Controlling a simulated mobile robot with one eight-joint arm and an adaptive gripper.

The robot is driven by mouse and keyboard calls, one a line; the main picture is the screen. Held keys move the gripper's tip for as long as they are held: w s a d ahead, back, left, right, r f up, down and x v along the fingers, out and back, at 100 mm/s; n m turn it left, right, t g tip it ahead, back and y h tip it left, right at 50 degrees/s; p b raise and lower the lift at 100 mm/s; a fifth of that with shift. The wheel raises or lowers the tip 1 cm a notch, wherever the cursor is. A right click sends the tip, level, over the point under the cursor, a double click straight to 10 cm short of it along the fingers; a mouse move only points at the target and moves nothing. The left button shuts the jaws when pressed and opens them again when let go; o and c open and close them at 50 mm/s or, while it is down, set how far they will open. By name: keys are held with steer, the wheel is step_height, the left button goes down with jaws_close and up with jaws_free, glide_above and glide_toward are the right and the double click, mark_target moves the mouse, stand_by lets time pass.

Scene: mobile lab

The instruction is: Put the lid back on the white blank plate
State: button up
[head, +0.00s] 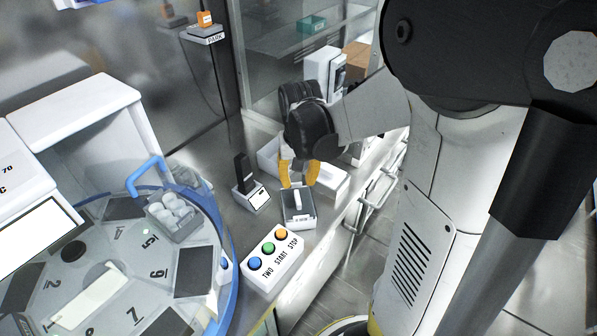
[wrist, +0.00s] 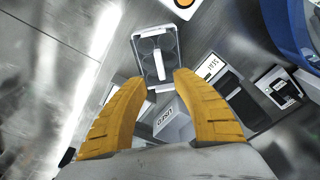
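My gripper (head: 298,182) has yellow fingers, spread apart with nothing between them. In the wrist view this piece (wrist: 143,43) lies beyond the fingertips (wrist: 156,88), showing several round dark wells or discs under the white bar. I cannot tell whether it is a lid alone or a lid resting on a plate. No separate white blank plate can be made out for sure.
A black upright device (head: 243,172) on a white labelled base stands left of the gripper. A button box (head: 272,262) is in front, beside the round carousel (head: 228,275). A grey box marked USED (wrist: 172,122) lies below the fingers. The bench edge is at right.

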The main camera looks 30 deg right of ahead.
steer(key=shift+s+a+r, duration=0.1)
steer(key=shift+s+r, duration=0.05)
steer(key=shift+r, duration=1.7)
steer(key=s+a+r+n+t, duration=0.5)
steer(key=s+a, duration=0.4)
steer(key=a, duration=0.3)
step_height(320, 180, up, 2)
steer(key=shift+s+a+r+t+y, duration=0.1)
steer(key=shift+s+a+t+y, duration=0.2)
steer(key=shift+a+t, duration=0.15)
